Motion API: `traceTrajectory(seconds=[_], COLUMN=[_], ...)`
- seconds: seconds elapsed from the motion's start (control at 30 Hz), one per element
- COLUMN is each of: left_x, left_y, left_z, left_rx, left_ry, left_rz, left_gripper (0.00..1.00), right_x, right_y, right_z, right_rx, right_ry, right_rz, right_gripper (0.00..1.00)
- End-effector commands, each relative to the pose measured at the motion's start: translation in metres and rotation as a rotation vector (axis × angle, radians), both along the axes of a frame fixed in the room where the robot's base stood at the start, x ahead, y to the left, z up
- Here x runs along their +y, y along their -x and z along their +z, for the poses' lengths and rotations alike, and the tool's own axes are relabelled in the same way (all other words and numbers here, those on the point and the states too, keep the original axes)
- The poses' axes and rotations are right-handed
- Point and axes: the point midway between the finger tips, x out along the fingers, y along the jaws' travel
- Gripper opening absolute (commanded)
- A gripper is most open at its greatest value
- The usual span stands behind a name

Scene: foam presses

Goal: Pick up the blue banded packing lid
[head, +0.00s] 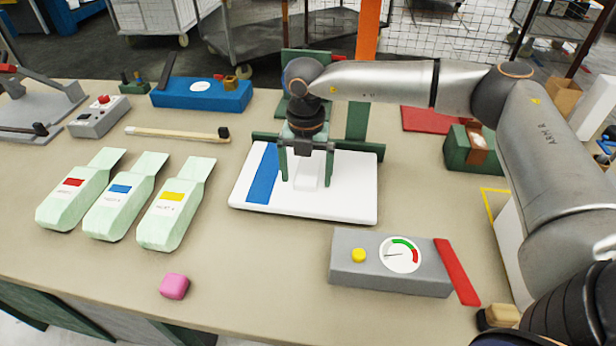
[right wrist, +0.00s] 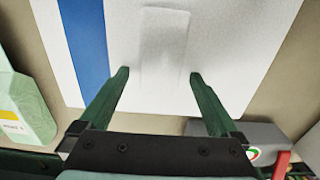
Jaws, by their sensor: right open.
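The packing lid is a flat white plate (head: 345,205) with a blue band (head: 262,175) along its left part and a low white raised grip (head: 308,172) in its middle. The lid also shows in the right wrist view (right wrist: 245,40), with its grip (right wrist: 163,50) near the picture's top middle. My right gripper (head: 306,182) points down over the lid and is open. Its two dark green fingers stand one on each side of the grip, with gaps to it in the right wrist view (right wrist: 159,75). Whether the fingertips touch the plate is unclear. My left gripper is not in view.
Green-white packs with red, blue and yellow labels (head: 165,215) lie left of the lid. A grey gauge box (head: 345,272) stands in front, with a red strip (head: 457,272) beside it. A pink block (head: 174,286) lies front left. A green frame (head: 357,120) stands behind the lid.

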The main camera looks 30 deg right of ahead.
Motion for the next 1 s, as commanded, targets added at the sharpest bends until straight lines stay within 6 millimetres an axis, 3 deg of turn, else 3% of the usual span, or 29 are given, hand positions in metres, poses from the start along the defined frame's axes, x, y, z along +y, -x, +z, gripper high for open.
traceTrajectory(seconds=[0.17,0.9,1.0], left_x=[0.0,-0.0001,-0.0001], left_y=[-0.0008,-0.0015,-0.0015], left_z=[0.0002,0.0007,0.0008], left_rx=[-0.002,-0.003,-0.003], left_ry=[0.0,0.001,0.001], left_rz=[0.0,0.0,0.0], left_gripper=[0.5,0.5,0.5], right_x=[0.0,-0.0001,-0.0001], right_y=[-0.0003,-0.0004,-0.0004], right_z=[-0.0001,0.0005,0.0006], right_rx=[-0.001,-0.001,-0.001], right_ry=[0.0,0.0,0.0], right_rz=[0.0,0.0,0.0], right_gripper=[0.97,0.15,0.08])
